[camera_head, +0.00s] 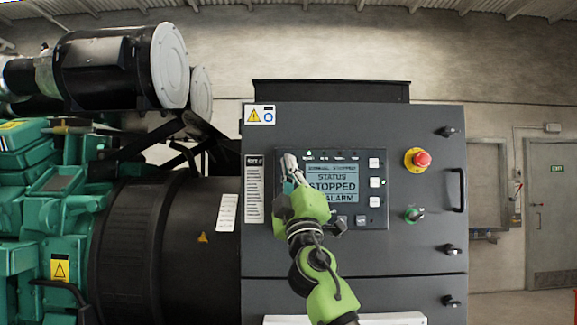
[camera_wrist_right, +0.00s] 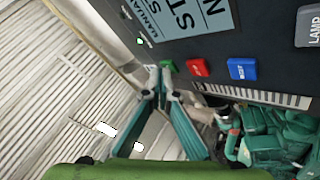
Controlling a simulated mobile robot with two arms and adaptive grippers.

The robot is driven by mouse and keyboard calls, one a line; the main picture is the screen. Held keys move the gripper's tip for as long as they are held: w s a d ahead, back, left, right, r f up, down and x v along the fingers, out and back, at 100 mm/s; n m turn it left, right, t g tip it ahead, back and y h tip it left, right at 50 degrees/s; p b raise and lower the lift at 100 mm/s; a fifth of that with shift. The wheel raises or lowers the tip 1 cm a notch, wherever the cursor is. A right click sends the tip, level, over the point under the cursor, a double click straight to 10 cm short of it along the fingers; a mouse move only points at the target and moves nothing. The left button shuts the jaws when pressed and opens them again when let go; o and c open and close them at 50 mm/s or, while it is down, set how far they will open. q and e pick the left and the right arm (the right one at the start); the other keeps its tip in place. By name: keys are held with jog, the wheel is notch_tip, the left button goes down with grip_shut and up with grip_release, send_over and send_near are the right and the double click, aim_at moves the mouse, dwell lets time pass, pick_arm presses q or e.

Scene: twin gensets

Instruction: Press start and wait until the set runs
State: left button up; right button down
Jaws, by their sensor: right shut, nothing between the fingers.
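The control panel (camera_head: 349,212) is set in the front of a dark grey cabinet. Its screen (camera_head: 333,184) reads "STATUS STOPPED" with "ALARM" below. My right gripper (camera_head: 291,164) is in front of the panel's left part, left of the screen, and hides what is behind it there. In the right wrist view the shut, empty fingertips (camera_wrist_right: 160,76) are at the green button (camera_wrist_right: 171,66); I cannot tell if they touch it. A red button (camera_wrist_right: 198,67) and a blue button (camera_wrist_right: 242,69) sit beside it. My left gripper is out of view.
A door handle (camera_head: 458,190) sticks out at the cabinet's right edge. The green engine (camera_head: 50,215) stands at the left.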

jog(key=shift+w+b, duration=0.15)
jog(key=shift+b, duration=0.2)
dwell(0.3)
jog(key=shift+s+p, duration=0.35)
jog(key=shift+p, duration=0.2)
jog(key=shift+s+p, duration=0.35)
jog(key=shift+s, duration=0.25)
jog(key=s+p, duration=0.3)
jog(key=s, duration=0.3)
jog(key=shift+p, duration=0.4)
jog(key=shift+f, duration=0.1)
